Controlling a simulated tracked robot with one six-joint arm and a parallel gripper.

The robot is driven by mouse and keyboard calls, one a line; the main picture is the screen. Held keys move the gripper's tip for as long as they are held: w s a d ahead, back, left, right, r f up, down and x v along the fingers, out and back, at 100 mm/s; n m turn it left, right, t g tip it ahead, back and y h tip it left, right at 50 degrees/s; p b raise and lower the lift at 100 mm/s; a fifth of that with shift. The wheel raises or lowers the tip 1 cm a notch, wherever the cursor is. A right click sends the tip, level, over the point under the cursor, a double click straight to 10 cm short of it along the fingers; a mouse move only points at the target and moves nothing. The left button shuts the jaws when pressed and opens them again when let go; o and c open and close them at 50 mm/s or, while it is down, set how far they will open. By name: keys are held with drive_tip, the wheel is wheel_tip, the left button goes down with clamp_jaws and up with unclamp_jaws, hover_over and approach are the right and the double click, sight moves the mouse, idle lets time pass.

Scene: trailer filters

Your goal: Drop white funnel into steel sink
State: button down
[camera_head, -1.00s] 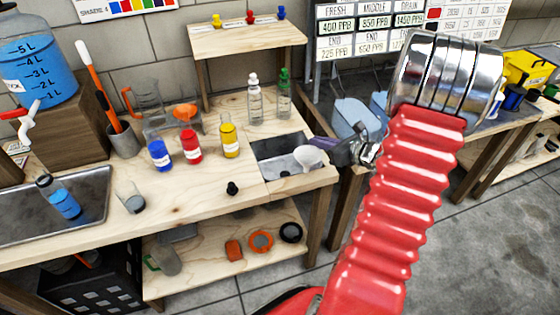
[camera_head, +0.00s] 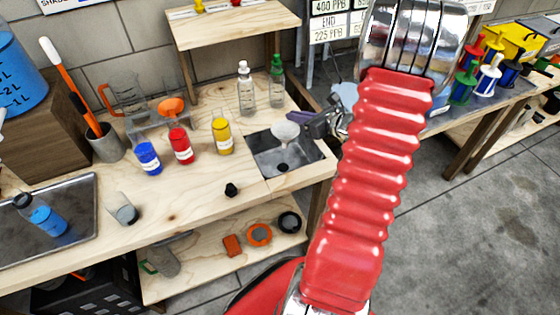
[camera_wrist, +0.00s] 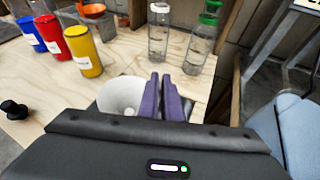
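The white funnel (camera_head: 286,131) is upright, wide mouth up, over the back part of the steel sink (camera_head: 262,166). It appears raised above the basin, with the dark drain showing below it. My gripper (camera_head: 298,117) reaches in from the right, its purple fingertips at the funnel's rim. In the wrist view the purple fingers (camera_wrist: 161,85) are nearly together, and the funnel (camera_wrist: 122,95) sits against their left side. The fingers look shut on its rim; the exact pinch point is hidden. The sink is mostly hidden in the wrist view.
Blue (camera_head: 148,157), red (camera_head: 181,146) and yellow (camera_head: 222,137) bottles stand left of the sink. White-capped (camera_head: 246,92) and green-capped (camera_head: 277,82) bottles stand behind it. A small black stopper (camera_head: 231,190) is on the bench at front left.

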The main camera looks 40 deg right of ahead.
drive_tip(key=shift+s+d+f, duration=0.1)
drive_tip(key=shift+f, duration=0.05)
drive_tip(key=shift+f, duration=2.85)
drive_tip(key=c, duration=1.9)
unclamp_jaws()
drive_tip(key=shift+o, duration=0.2)
drive_tip(key=shift+s, duration=0.15)
drive_tip(key=v, duration=1.3)
drive_tip(key=shift+s, duration=0.25)
drive_tip(key=shift+d, duration=0.1)
